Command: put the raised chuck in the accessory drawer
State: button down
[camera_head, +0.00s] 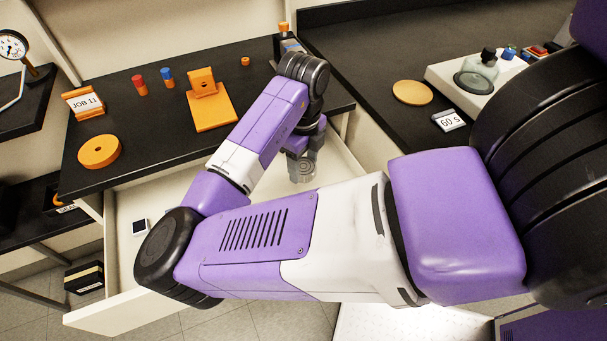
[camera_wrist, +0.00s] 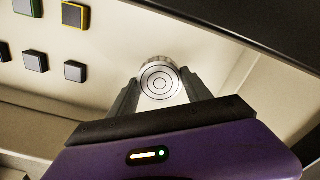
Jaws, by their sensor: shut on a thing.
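The raised chuck (camera_head: 303,172) is a short round metal piece with concentric rings on its top, seen face-on in the wrist view (camera_wrist: 160,82). My gripper (camera_head: 300,158) points down and is shut on it, with one finger on each side in the wrist view (camera_wrist: 160,88). The accessory drawer (camera_head: 110,314) is pulled open below the black bench top. My gripper holds the chuck over the drawer's right part. In the wrist view the pale drawer floor (camera_wrist: 95,112) lies below the chuck. My arm hides much of the drawer in the head view.
Several small square pieces (camera_wrist: 75,71) lie in the drawer, left of the chuck in the wrist view. The black bench (camera_head: 150,105) carries an orange disc (camera_head: 99,151), a JOB 11 sign (camera_head: 85,102) and an orange stand (camera_head: 208,103). The drawer floor around the chuck looks clear.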

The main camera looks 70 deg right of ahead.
aim_at(304, 176)
jog(key=shift+f, duration=2.1)
jog(key=shift+f, duration=0.1)
jog(key=shift+f+b, duration=0.15)
jog(key=shift+b, duration=0.2)
jog(key=shift+c, duration=2.3)
grip_release()
notch_tip(304, 176, up, 12)
jog(key=shift+r+p, duration=0.25)
jog(key=shift+p, duration=0.45)
